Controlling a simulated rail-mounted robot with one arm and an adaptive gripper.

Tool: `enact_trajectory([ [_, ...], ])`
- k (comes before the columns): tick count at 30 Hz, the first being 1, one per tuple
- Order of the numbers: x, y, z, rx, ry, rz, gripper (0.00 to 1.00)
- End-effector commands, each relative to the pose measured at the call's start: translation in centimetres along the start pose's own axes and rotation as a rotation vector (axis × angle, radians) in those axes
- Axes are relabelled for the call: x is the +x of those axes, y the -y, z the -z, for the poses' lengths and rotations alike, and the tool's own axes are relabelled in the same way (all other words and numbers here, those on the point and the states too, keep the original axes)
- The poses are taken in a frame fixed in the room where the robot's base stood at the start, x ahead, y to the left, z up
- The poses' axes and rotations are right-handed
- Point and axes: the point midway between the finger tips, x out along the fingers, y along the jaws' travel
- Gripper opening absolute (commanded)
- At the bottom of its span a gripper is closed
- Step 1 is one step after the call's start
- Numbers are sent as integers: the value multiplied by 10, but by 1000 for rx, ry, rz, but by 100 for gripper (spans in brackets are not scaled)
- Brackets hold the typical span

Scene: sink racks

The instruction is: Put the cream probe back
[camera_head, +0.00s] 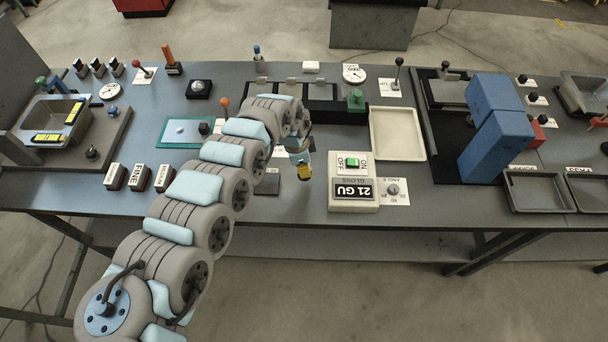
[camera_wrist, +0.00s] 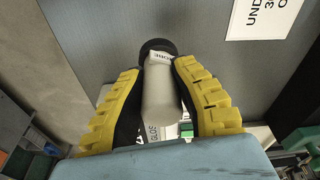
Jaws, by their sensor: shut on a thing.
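The cream probe (camera_wrist: 160,97) is a rounded cream cylinder with a black end (camera_wrist: 157,46) and a small white label, seen in the wrist view. My gripper (camera_wrist: 160,100) is shut on it, with a yellow ribbed finger on each side. In the head view my gripper (camera_head: 304,172) is over the front part of the bench, just left of the cream gloss meter (camera_head: 353,199), whose display reads 21 GU. The probe cannot be made out clearly there. A dark flat pad (camera_head: 267,185) lies left of my gripper, partly hidden by my arm.
An empty cream tray (camera_head: 397,134) lies behind and right of the meter. Tall blue blocks (camera_head: 494,145) stand further right. Several small labelled blocks (camera_head: 140,177) and a green-edged plate (camera_head: 182,131) lie left of my arm. A row of dark bins (camera_head: 337,105) is behind.

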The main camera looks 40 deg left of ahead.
Motion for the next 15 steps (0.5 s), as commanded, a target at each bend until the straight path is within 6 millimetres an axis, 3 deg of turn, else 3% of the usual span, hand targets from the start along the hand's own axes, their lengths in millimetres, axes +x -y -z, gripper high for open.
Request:
enact_trajectory([
  [11,13,6,1,1,0,-5,0],
  [15,31,6,-2,1,2,-7,0],
])
